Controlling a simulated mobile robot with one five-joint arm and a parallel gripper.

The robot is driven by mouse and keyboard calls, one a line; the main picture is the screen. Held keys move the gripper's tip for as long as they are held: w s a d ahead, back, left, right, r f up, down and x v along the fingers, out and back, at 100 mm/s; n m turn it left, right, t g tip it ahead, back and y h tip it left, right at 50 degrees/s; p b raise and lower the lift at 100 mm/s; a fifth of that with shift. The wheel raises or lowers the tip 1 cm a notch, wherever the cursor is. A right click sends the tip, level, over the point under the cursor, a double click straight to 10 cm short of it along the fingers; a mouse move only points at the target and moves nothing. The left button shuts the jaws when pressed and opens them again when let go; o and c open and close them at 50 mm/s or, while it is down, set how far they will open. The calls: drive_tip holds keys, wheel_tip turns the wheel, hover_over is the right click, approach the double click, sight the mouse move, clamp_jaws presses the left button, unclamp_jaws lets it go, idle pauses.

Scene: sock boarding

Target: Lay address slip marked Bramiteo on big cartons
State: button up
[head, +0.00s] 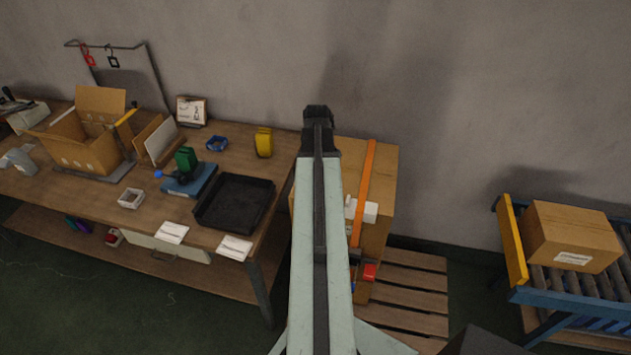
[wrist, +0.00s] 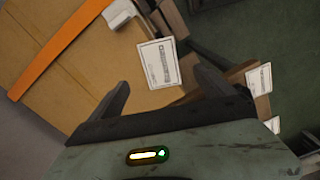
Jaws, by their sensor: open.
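A big carton (head: 383,165) with an orange strap stands on a pallet right of the workbench; it fills the left of the wrist view (wrist: 95,75). A white printed slip (wrist: 158,65) shows in front of the carton, by its edge, in the wrist view; I cannot tell whether it touches. Its print is too small to read. My gripper (wrist: 160,78) is open, its fingertips either side of the slip's lower part. In the head view my arm hides part of the carton, and the gripper is not clear. Two white slips (head: 172,232) (head: 235,247) lie at the bench's front edge, names unreadable.
The workbench (head: 100,195) holds an open carton (head: 85,145), a black tray (head: 235,203) and a yellow item (head: 264,142). A labelled carton (head: 570,235) sits on a blue roller conveyor (head: 560,297) at right. The pallet (head: 410,300) has bare slats in front.

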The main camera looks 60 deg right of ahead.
wheel_tip(320, 180, down, 8)
drive_tip(key=b, duration=0.7)
drive_tip(key=shift+b, duration=0.3)
drive_tip(key=shift+r, duration=0.15)
drive_tip(key=c, duration=1.4)
drive_tip(key=shift+w, duration=0.1)
